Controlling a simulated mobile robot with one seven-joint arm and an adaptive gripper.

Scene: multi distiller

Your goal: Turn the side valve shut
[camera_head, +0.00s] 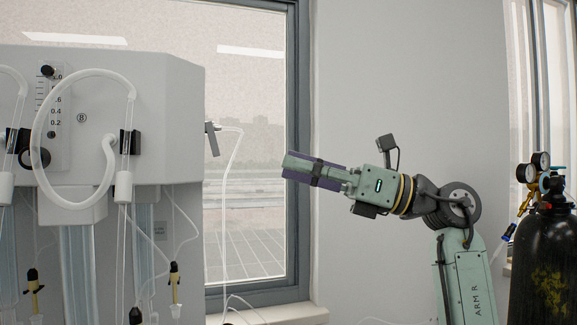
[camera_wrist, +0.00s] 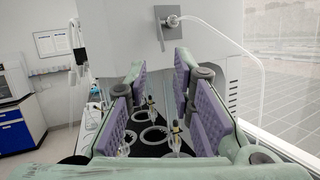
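The side valve (camera_head: 213,138) is on the right side wall of the white distiller (camera_head: 150,95). It has a grey lever, which points mostly down. In the wrist view the side valve (camera_wrist: 171,20) shows as a grey plate and round hub with the lever hanging down on the left, above and beyond my fingertips. My gripper (camera_head: 287,166) is to the right of the valve and slightly lower in the head view, with a clear gap between. In the wrist view my gripper (camera_wrist: 161,75) has its purple-padded fingers apart with nothing between them.
A clear tube (camera_wrist: 225,38) runs from the valve to the right and down. Rings and small fittings (camera_wrist: 153,135) lie on a dark surface below my fingers. The window (camera_head: 250,200) is behind. A black gas cylinder (camera_head: 545,265) stands at the far right.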

